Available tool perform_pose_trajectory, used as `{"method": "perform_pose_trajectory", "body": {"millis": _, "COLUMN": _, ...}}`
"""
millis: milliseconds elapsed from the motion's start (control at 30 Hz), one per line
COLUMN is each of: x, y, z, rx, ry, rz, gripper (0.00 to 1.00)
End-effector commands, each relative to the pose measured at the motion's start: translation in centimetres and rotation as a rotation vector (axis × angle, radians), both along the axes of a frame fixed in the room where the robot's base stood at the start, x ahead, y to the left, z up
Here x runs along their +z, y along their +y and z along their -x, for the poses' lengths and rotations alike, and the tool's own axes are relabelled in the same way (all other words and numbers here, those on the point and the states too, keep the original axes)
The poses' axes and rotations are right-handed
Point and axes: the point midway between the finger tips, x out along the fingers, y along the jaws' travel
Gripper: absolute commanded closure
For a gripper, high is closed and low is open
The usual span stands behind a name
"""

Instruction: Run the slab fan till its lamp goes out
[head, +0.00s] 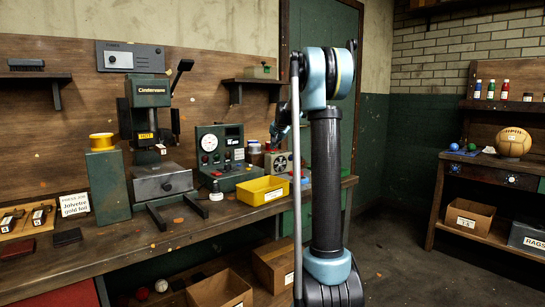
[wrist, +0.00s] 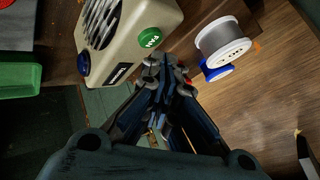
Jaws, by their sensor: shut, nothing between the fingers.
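The slab fan (wrist: 130,35) is a beige box with a dark slotted grille, seen at the top left in the wrist view. Its face carries a green round button marked FAN (wrist: 149,41), a blue round button (wrist: 83,64) and a dark label. I cannot tell which part is the lamp or whether it is lit. In the head view the fan (head: 278,163) sits on the bench, left of my arm. My gripper (wrist: 166,66) is shut and empty, its fingertips just below the green button in the picture. I cannot tell whether they touch the fan.
A grey wire spool (wrist: 222,42) on a blue base stands right of my fingertips. A green container (wrist: 20,85) is at the wrist view's left edge. In the head view a yellow tray (head: 262,190) and a gauge panel (head: 222,155) stand left of the fan.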

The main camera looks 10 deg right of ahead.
Motion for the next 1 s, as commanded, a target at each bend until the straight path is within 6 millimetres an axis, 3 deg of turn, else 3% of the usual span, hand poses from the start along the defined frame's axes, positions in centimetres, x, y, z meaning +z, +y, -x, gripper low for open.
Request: {"method": "perform_pose_trajectory", "body": {"millis": 1000, "x": -0.99, "y": 0.01, "z": 0.11, "rx": 0.0, "ry": 0.0, "rz": 0.0, "gripper": 1.0}}
